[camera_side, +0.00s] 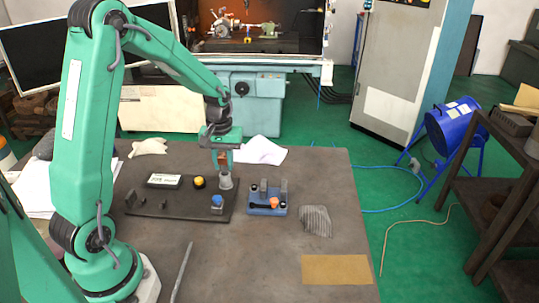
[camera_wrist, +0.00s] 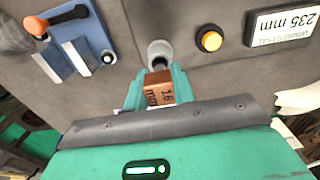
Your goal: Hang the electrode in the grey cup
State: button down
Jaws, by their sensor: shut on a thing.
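My gripper (camera_side: 223,160) is shut on a copper-coloured block, the electrode (camera_side: 222,156), in the side view. In the wrist view the electrode (camera_wrist: 160,88) shows its top, marked "16 mm", between the jaws (camera_wrist: 158,92). The grey cup (camera_side: 226,183) stands right under the gripper at the right part of the dark plate. The cup's round rim (camera_wrist: 160,47) shows just beyond the electrode in the wrist view. The electrode's lower end is hidden, so I cannot tell whether it enters the cup.
A blue fixture (camera_side: 267,209) with an orange-ended lever stands to the right, beside a grey ribbed piece (camera_side: 316,221). The front table is mostly clear.

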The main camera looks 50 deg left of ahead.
aim_at(223, 156)
jog(key=shift+f, duration=0.85)
jog(key=c, duration=1.1)
grip_release()
jog(key=shift+r, duration=3.85)
jog(key=shift+d+r, duration=0.1)
jog(key=shift+r, duration=0.05)
